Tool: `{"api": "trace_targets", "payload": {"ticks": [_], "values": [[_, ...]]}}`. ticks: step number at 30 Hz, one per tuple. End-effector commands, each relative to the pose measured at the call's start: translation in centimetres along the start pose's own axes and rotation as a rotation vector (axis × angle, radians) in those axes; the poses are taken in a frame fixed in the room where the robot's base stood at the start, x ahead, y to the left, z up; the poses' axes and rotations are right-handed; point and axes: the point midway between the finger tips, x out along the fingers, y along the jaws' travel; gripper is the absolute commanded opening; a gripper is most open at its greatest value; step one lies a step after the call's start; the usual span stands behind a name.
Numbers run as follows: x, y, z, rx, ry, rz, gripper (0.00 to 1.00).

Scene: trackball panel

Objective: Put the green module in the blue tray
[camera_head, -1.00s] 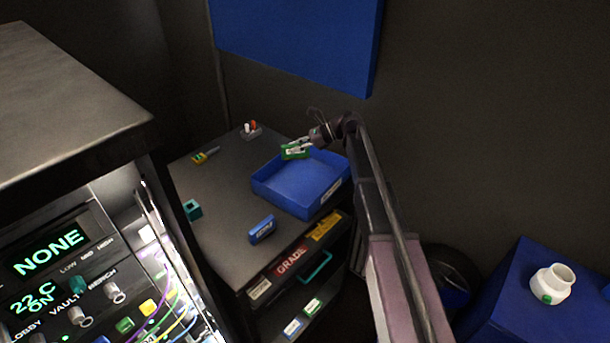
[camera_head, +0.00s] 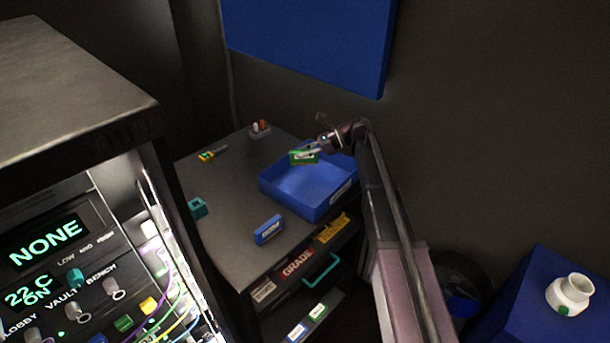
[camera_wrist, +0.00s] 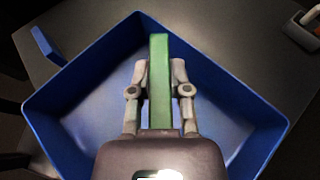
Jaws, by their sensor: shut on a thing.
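The green module (camera_head: 303,157) is held in my gripper (camera_head: 312,151) at the back left part of the blue tray (camera_head: 329,208) in the head view. In the wrist view my gripper (camera_wrist: 159,85) is shut on the green module (camera_wrist: 159,65), with a finger on each side of it. The blue tray (camera_wrist: 72,60) spreads around and beneath the module there. The module appears above the tray floor; its exact height is hard to tell. The tray sits on the dark cart top, and no other object shows inside it.
On the cart top (camera_head: 230,225) are a blue module (camera_head: 268,230), a teal block (camera_head: 197,207), a yellow-green tool (camera_head: 212,154) and a small holder (camera_head: 260,130). A lit control panel (camera_head: 60,260) stands at left. A white jar (camera_head: 569,294) sits on a blue box at right.

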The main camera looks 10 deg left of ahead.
Motion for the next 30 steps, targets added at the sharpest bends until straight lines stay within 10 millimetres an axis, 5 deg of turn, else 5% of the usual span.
{"api": "trace_targets", "payload": {"ticks": [9,30], "values": [[1.1,0.0,-2.9,0.0,0.0,-0.001,0.0],[1.4,0.0,-4.0,0.001,0.0,-0.003,0.0]]}}
